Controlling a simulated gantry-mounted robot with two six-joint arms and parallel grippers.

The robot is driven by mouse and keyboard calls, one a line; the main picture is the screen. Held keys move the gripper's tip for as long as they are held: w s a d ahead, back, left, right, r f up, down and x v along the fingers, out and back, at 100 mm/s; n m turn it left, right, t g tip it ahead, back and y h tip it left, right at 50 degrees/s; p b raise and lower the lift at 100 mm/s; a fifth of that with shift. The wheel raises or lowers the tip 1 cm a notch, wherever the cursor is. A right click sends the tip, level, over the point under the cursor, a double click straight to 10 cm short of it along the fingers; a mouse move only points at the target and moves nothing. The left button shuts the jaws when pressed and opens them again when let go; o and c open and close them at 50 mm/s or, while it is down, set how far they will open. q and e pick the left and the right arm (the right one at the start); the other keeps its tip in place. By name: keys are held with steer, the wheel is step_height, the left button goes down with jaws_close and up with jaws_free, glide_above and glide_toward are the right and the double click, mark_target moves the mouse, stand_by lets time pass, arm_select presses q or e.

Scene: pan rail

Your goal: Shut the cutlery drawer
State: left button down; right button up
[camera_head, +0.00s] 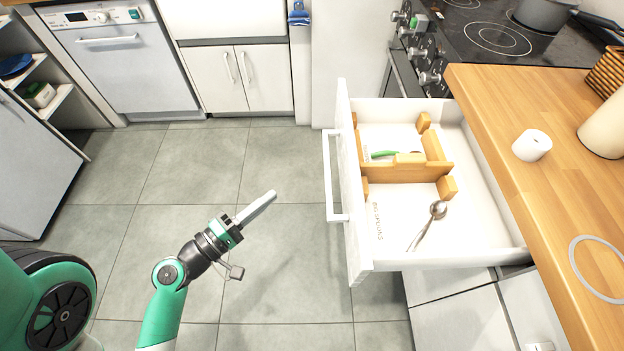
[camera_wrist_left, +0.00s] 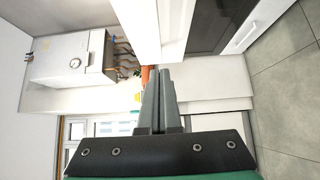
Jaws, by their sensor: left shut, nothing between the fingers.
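The cutlery drawer (camera_head: 480,215) is pulled out from under the wooden counter in the head view. Its white front has a long bar handle (camera_head: 333,180) on the left side. Inside are a wooden divider (camera_head: 437,160), a spoon (camera_head: 438,211) and a green-handled piece of cutlery (camera_head: 383,154). My left gripper (camera_head: 270,195) is shut and empty, to the left of the handle and apart from it. In the left wrist view its fingers (camera_wrist_left: 162,75) lie together. My right gripper is not in view.
The wooden counter (camera_head: 500,110) holds a white roll (camera_head: 532,145) and a beige cylinder (camera_head: 603,130). A stove (camera_head: 490,35) with a pot (camera_head: 545,12) stands behind the drawer. The tiled floor (camera_head: 180,165) left of the drawer is clear. A dishwasher (camera_head: 115,70) stands at the back left.

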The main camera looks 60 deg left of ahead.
arm_select(q)
steer(key=d+p+x, duration=0.1)
steer(key=p+x, duration=0.4)
steer(key=x, duration=0.8)
steer(key=shift+w+y, duration=0.15)
steer(key=shift+y, duration=0.15)
steer(key=shift+d+f, duration=0.1)
steer(key=shift+p, duration=0.35)
